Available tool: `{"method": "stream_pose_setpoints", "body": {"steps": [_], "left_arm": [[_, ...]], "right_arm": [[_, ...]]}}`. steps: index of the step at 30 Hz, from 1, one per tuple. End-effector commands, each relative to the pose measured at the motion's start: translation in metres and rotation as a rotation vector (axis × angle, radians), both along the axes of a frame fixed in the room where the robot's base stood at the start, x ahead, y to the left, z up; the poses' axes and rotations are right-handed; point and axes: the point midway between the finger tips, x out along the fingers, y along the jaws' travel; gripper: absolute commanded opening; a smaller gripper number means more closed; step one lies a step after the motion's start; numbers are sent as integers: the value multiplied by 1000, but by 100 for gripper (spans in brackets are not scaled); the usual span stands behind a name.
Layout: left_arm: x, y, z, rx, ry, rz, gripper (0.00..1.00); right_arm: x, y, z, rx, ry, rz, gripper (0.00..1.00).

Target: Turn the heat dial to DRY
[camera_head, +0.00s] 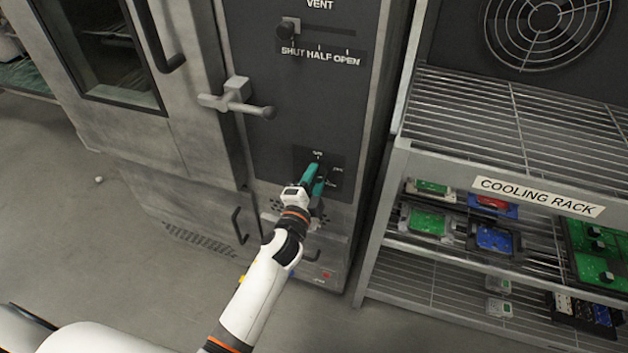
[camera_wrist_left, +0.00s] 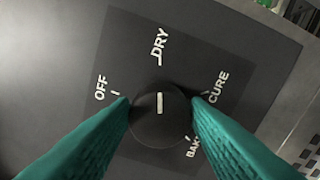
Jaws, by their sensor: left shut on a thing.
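The heat dial (camera_wrist_left: 159,118) is a round black knob with a white pointer line, on a dark panel with the labels OFF, DRY, CURE and BAKE. In the left wrist view its pointer line points up, toward the DRY mark (camera_wrist_left: 159,47). My left gripper (camera_wrist_left: 160,98) has its teal fingers on either side of the knob and is shut on it. In the head view my left gripper (camera_head: 315,172) reaches the small dial panel (camera_head: 336,160) low on the oven front, and its fingers hide the dial. My right gripper is not in view.
A vent slider (camera_head: 288,30) sits above on the oven front, and a door latch handle (camera_head: 238,97) juts out to the left. A cooling rack (camera_head: 470,165) with circuit boards stands close on the right. Grey floor (camera_head: 110,225) is open at left.

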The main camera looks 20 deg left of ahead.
Motion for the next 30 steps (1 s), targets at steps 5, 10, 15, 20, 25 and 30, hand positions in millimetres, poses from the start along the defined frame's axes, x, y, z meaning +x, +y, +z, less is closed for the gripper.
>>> {"method": "stream_pose_setpoints", "body": {"steps": [5, 10, 15, 20, 25, 30], "left_arm": [[0, -1, -1, -1, 1, -1, 50], [0, 0, 0, -2, 1, -1, 63], [-1, 0, 0, -2, 1, 0, 63], [-12, 0, -1, -2, 1, 0, 63], [-46, 1, -2, -3, 3, -1, 63], [-83, 3, -3, -3, 4, 0, 63]], "right_arm": [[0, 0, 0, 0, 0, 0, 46], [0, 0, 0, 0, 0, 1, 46], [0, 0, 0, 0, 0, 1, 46], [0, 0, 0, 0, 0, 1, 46], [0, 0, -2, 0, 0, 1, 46], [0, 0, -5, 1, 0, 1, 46]]}}
